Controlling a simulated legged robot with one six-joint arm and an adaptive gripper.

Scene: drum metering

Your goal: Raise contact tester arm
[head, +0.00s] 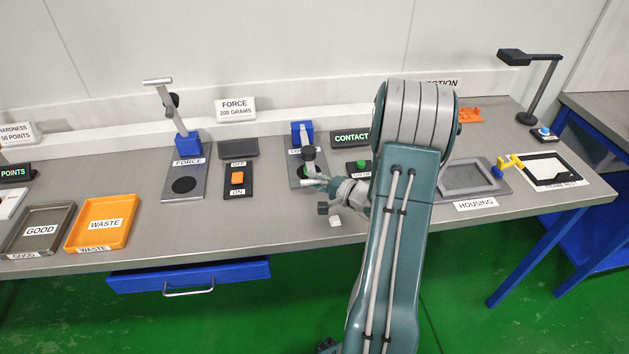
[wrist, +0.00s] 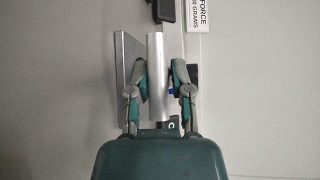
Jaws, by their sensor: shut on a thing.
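The contact tester stands near the middle of the bench, with a blue post (head: 302,132) on a grey base plate (head: 297,174).
To the left stands the force tester (head: 185,177) with its arm raised. A switch box with an orange button (head: 237,179) lies between the testers. A green button (head: 362,166) and the contact sign (head: 352,137) are close to my gripper. A small white block (head: 336,221) lies near the front edge.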

